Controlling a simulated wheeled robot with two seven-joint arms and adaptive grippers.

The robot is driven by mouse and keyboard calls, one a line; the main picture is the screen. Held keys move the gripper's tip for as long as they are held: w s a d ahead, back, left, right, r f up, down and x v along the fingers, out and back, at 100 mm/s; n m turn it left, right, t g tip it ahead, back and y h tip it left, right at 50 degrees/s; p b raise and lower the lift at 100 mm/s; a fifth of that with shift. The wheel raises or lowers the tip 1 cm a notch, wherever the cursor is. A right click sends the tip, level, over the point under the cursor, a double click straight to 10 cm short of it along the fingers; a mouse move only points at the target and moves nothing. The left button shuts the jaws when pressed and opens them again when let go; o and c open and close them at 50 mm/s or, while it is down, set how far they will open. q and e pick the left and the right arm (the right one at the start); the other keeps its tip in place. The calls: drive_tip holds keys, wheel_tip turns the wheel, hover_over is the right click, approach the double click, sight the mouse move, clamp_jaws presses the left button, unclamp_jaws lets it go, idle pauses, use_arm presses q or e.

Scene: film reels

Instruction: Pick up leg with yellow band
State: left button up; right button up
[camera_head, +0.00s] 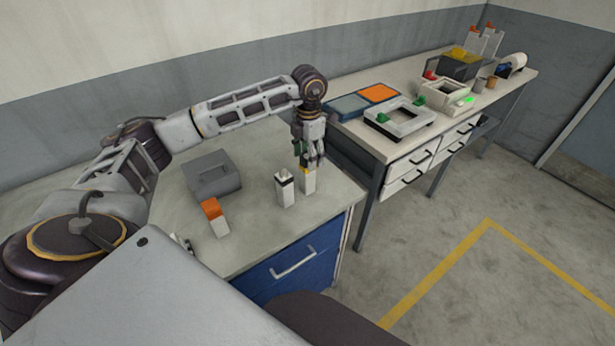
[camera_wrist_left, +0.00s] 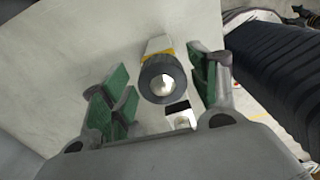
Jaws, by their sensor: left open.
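The leg with the yellow band (camera_head: 308,181) stands upright near the right edge of the near worktop. In the left wrist view its dark round top and yellow band (camera_wrist_left: 161,76) show between the green finger pads. My left gripper (camera_head: 307,160) is open, pointing down over the leg's top, with a finger on either side; I cannot tell whether the pads touch it. A second white leg with a black band (camera_head: 286,190) stands upright just to its left; its top also shows in the left wrist view (camera_wrist_left: 180,117). My right gripper is not in view.
An orange-and-white block (camera_head: 214,218) and a grey box (camera_head: 211,175) are on the worktop (camera_head: 262,229) to the left. Another bench (camera_head: 400,150) with trays and fixtures stands beyond. Worktop between the box and legs is bare.

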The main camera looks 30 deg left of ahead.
sight(307, 175)
use_arm(q)
drive_tip(key=shift+f, duration=0.3)
drive_tip(key=shift+s+f, duration=0.15)
drive_tip(key=shift+f, duration=0.45)
wheel_tip(307, 175, down, 4)
drive_tip(key=shift+s+p, duration=0.15)
drive_tip(key=shift+p, duration=0.35)
drive_tip(key=c, duration=1.3)
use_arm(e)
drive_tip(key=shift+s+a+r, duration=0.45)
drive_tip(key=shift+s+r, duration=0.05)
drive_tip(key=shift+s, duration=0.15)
